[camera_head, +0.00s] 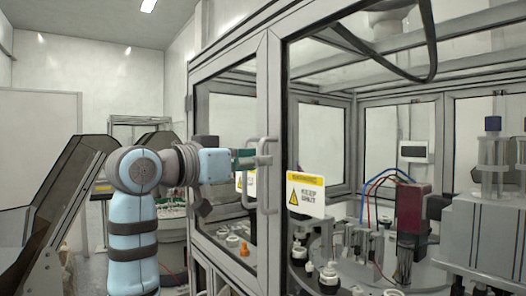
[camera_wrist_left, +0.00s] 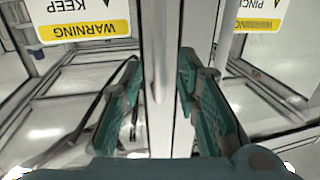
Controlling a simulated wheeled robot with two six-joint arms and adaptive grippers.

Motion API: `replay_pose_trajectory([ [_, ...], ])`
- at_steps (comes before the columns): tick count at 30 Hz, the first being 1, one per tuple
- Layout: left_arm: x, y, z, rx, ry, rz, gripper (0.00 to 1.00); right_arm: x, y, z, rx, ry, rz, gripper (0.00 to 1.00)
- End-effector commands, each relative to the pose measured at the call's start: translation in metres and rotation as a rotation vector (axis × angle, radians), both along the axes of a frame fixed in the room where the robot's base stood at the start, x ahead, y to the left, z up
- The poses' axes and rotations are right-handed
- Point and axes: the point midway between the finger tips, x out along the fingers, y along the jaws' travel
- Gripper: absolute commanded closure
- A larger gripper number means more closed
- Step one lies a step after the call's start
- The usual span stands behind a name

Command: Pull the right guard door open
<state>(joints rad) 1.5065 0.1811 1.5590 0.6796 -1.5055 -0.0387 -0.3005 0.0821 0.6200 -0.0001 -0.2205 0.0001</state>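The right guard door (camera_head: 277,119) is a grey-framed clear panel carrying a yellow and white warning sign (camera_head: 306,195). It looks shut beside the left guard door. Its grey upright bar handle (camera_head: 268,196) stands near the seam between the doors. My left gripper (camera_head: 262,158) is at the upper part of this handle. In the left wrist view, its teal fingers (camera_wrist_left: 160,85) are spread, with the upright handle bar (camera_wrist_left: 157,60) between them. Gaps show beside the bar, though contact is hard to judge. My right gripper is in neither view.
The left guard door (camera_head: 224,75) and its own sign (camera_head: 245,183) are close to my left gripper. Behind the glass are machine parts, including a dark red block (camera_head: 412,208). A dark slanted panel (camera_head: 68,182) stands behind my left arm.

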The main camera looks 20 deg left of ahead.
Motion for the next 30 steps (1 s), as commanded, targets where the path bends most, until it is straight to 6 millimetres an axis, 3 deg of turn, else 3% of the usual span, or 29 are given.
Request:
replay_pose_trajectory([
  [6,0.024,-0.013,0.001,-0.001,0.000,0.001,0.70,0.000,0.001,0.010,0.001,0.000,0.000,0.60],
  [13,0.026,-0.013,-0.001,0.000,-0.001,0.002,0.70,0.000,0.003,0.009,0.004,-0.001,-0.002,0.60],
  [19,0.025,-0.013,0.000,0.000,-0.001,0.001,1.00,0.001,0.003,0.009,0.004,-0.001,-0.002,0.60],
  [30,0.025,-0.013,0.000,-0.001,-0.002,0.003,1.00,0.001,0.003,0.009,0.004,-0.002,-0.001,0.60],
])
